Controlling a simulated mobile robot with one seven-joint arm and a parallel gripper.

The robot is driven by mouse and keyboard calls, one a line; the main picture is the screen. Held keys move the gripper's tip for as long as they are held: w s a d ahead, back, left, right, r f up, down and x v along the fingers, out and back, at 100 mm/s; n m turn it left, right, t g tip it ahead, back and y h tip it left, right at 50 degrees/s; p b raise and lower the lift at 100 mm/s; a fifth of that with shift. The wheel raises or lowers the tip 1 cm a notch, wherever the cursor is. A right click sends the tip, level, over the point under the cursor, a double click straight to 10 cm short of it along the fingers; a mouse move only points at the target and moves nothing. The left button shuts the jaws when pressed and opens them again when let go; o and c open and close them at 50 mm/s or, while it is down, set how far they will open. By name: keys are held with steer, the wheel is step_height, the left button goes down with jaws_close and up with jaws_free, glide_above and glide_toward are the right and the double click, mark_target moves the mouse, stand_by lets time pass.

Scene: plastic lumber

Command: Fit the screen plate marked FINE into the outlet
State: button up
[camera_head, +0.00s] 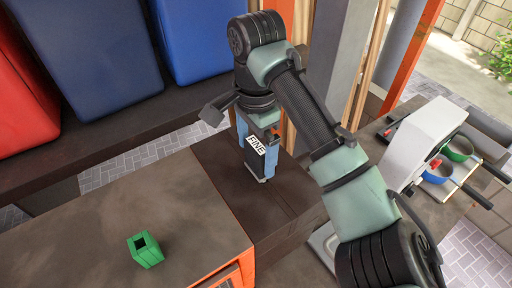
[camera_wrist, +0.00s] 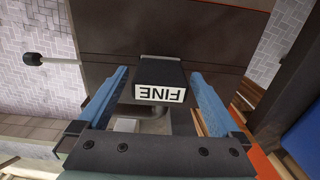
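The screen plate marked FINE (camera_head: 262,160) is a black piece with a white label, above the dark brown bench at the centre of the head view. It also shows in the wrist view (camera_wrist: 160,70), label toward the camera and upside down. My gripper (camera_head: 257,167) points down over it with its blue fingers on either side. In the wrist view the fingers (camera_wrist: 158,76) are wide apart, with narrow gaps beside the plate, so the gripper looks open. A grey curved part (camera_wrist: 140,112) shows below the plate. I cannot clearly make out the outlet.
A green block with a square hole (camera_head: 146,250) stands on the brown worktop (camera_head: 90,235) at the lower left. Blue (camera_head: 95,45) and red (camera_head: 22,100) bins stand behind. A white machine (camera_head: 425,135) and green (camera_head: 459,149) and blue (camera_head: 437,172) pans are at right.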

step_height(320, 180, up, 13)
steer(key=w+a+r+n+t+y+b, duration=0.1)
steer(key=w+a+n+t+y+b, duration=0.2)
steer(key=a, duration=0.5)
steer(key=w+a+n+t+y, duration=0.1)
steer(key=a+n+t+y, duration=0.2)
steer(key=a, duration=0.4)
steer(key=a+r+n+t+y+b, duration=0.25)
steer(key=a+r+n+t, duration=0.25)
steer(key=r, duration=0.4)
steer(key=s+d+r+n+t+y+b, duration=0.1)
steer(key=s+d+r+n+t+y, duration=0.15)
steer(key=d+r+t, duration=0.4)
steer(key=s+d+r+m+t+h+b, duration=0.1)
steer(key=s+d+r+t+h, duration=0.2)
steer(key=s+d+t+h, duration=0.2)
steer(key=s+d+r+m+t+h, duration=0.1)
steer(key=s+d+r+t+h, duration=0.2)
steer(key=s+d+h, duration=0.3)
steer(key=s+d+t, duration=0.1)
steer(key=s+d, duration=0.1)
steer(key=shift+s+d+t+b, duration=0.2)
steer(key=shift+d+t+b, duration=0.1)
steer(key=shift+t+b, duration=0.1)
